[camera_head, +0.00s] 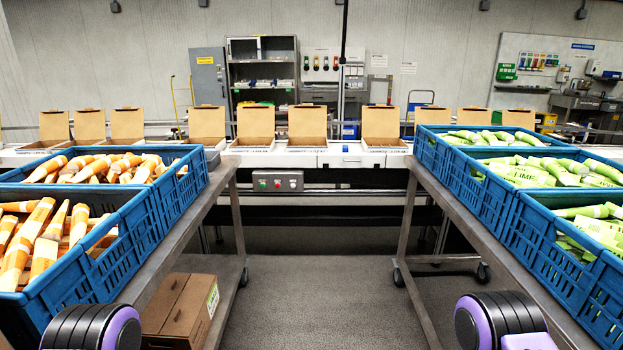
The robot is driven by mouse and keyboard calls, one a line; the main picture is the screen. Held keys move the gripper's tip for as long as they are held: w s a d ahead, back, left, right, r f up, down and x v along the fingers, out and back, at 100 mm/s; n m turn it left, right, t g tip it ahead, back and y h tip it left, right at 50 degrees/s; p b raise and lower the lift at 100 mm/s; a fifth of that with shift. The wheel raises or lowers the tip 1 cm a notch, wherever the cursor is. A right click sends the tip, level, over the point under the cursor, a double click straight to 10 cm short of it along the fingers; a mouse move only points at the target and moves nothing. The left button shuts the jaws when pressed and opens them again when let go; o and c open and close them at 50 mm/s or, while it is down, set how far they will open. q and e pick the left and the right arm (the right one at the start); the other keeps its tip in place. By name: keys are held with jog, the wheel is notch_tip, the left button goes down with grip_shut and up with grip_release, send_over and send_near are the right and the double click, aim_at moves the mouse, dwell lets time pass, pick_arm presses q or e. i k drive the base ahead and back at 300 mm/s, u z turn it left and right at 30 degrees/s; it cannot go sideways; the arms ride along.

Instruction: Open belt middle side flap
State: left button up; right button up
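Neither of my grippers is in view; only black and purple parts of my arms show at the bottom edge.
Blue crates (128,238) of orange-wrapped lollies fill the left table (228,190). Blue crates (497,200) of green-wrapped lollies fill the right table (425,190). A closed carton (182,308) sits low at left. A grey button box (275,182) hangs below the belt. The floor aisle between the tables is clear.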

aim_at(325, 161)
jog(key=i, duration=2.4)
jog(key=z, duration=0.95)
